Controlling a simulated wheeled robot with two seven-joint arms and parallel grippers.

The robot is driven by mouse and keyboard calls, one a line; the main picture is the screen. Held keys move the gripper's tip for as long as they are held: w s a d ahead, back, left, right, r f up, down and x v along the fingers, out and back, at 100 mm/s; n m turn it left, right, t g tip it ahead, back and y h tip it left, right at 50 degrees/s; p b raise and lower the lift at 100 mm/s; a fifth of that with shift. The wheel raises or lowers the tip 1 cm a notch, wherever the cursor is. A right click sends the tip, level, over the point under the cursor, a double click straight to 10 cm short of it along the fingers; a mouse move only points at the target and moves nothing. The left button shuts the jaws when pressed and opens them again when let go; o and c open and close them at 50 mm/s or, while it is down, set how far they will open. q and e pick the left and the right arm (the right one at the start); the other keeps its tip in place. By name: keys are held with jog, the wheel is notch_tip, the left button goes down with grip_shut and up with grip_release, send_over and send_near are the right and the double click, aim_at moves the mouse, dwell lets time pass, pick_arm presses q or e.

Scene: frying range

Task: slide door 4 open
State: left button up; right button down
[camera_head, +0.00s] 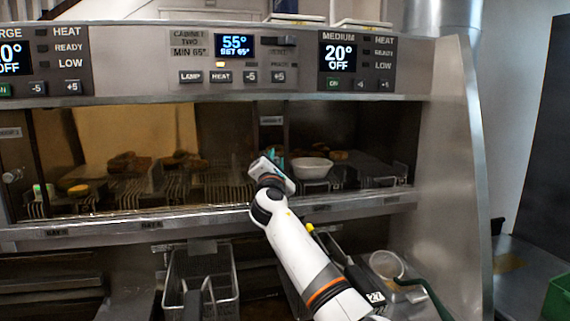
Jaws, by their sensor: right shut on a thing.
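My right gripper (272,163) reaches up from the lower right to the front of the heated cabinet and is shut at the edge of a sliding door (271,132). I take this to be door 4; the small label (271,120) above the gripper is too blurred to read surely. The gripper hides most of what it holds, which seems to be the door's handle. I cannot tell how far the door stands open. My left gripper is not in view.
Inside the cabinet are brown food pieces (130,162) on racks and a white bowl (313,167) just right of the gripper. A steel ledge (150,231) runs below the doors.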

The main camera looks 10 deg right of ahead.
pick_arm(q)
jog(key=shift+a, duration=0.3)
pick_arm(e)
jog(key=shift+d, duration=0.15)
jog(key=c, duration=1.6)
grip_release()
jog(key=shift+o, duration=1.4)
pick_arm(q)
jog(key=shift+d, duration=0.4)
pick_arm(e)
jog(key=shift+o, duration=0.7)
pick_arm(q)
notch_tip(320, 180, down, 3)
jog(key=b, duration=0.2)
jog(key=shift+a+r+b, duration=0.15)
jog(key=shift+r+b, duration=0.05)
jog(key=shift+b, duration=0.15)
pick_arm(e)
jog(key=v, duration=1.2)
jog(key=shift+f, duration=0.1)
